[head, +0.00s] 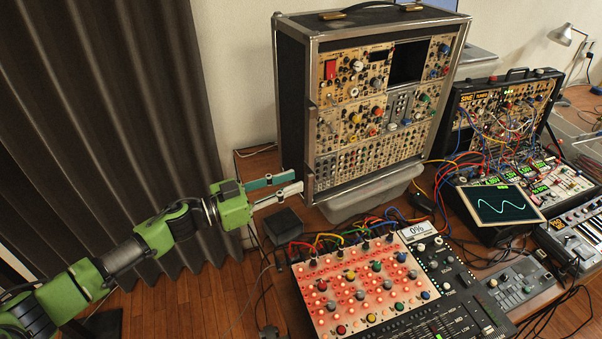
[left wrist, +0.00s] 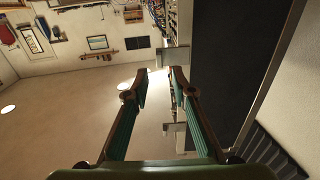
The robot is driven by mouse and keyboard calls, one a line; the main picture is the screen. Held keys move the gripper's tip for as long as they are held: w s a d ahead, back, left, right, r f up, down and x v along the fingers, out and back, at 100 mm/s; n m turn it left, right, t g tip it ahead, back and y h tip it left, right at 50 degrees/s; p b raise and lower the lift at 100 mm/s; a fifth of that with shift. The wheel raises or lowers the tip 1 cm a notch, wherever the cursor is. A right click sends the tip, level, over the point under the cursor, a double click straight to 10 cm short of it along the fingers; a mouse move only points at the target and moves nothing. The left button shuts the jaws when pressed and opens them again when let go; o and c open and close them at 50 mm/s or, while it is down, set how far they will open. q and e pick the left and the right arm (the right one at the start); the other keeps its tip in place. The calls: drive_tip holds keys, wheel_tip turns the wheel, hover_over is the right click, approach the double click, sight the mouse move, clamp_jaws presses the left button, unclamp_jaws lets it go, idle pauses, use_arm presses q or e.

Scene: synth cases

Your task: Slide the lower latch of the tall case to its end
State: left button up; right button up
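The tall case (head: 290,95) is dark with metal edges and stands upright behind the worktable; its dark side also fills the right of the left wrist view (left wrist: 225,60). Two small metal latches sit on its left front edge: the upper latch (head: 312,115) and the lower latch (head: 309,186). My left gripper (head: 299,180) points at the lower latch from the left. Its fingers are apart, with a gap between the tips, and hold nothing visible. Metal tabs (left wrist: 174,59) show near the fingertips in the left wrist view; contact cannot be told. My right gripper is out of view.
A grey bin (head: 375,198) is under the tall case. A small black box (head: 283,226) sits below my left gripper. The lit button panel (head: 350,290) with cables is in front. A smaller synth case (head: 505,105) stands right. Open floor lies at left.

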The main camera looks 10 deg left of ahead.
sight(308, 176)
use_arm(q)
drive_tip(key=shift+p+x, duration=0.3)
drive_tip(key=shift+x, duration=1.6)
clamp_jaws()
drive_tip(key=shift+w+a, duration=1)
drive_tip(key=shift+w, duration=0.05)
unclamp_jaws()
drive_tip(key=v, duration=1.2)
